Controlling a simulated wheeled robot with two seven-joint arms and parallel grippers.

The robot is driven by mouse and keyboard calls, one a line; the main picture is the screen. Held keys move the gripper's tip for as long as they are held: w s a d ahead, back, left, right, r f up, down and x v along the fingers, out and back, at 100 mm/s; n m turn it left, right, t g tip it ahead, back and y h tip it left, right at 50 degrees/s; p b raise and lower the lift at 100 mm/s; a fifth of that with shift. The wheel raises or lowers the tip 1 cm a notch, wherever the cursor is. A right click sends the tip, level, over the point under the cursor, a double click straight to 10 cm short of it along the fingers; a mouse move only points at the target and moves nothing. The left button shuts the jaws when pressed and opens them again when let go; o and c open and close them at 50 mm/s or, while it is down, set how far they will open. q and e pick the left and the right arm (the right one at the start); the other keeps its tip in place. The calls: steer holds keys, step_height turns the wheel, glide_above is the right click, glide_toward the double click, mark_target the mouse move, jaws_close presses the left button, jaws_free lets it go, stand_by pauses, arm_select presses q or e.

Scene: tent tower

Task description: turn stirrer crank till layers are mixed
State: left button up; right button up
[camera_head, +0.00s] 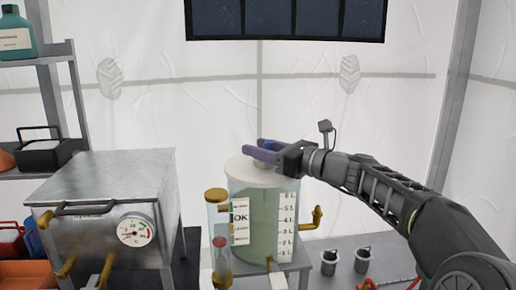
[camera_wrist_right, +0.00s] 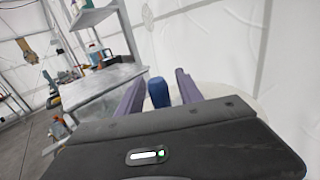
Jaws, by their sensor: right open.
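A clear tank (camera_head: 262,225) with a white lid (camera_head: 238,170) stands on the bench in the head view. The liquid in it looks an even grey-green, with no clear layer line. My right gripper (camera_head: 264,151) reaches in from the right just over the lid, its purple fingers pointing left. In the right wrist view the fingers are apart, with a blue knob (camera_wrist_right: 158,92), seemingly the crank's handle, between them; a gap shows on each side. The rest of the crank is mostly hidden by the gripper. My left gripper is not in view.
A sight tube (camera_head: 219,245) with an "OK" card stands at the tank's left front. A brass tap (camera_head: 311,218) sticks out at its right. A metal box with a dial (camera_head: 136,229) stands left. Two small metal cups (camera_head: 362,261) stand right.

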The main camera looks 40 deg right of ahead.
steer(key=b+v, duration=0.1)
steer(key=v, duration=0.6)
steer(key=shift+d, duration=0.1)
stand_by(0.4)
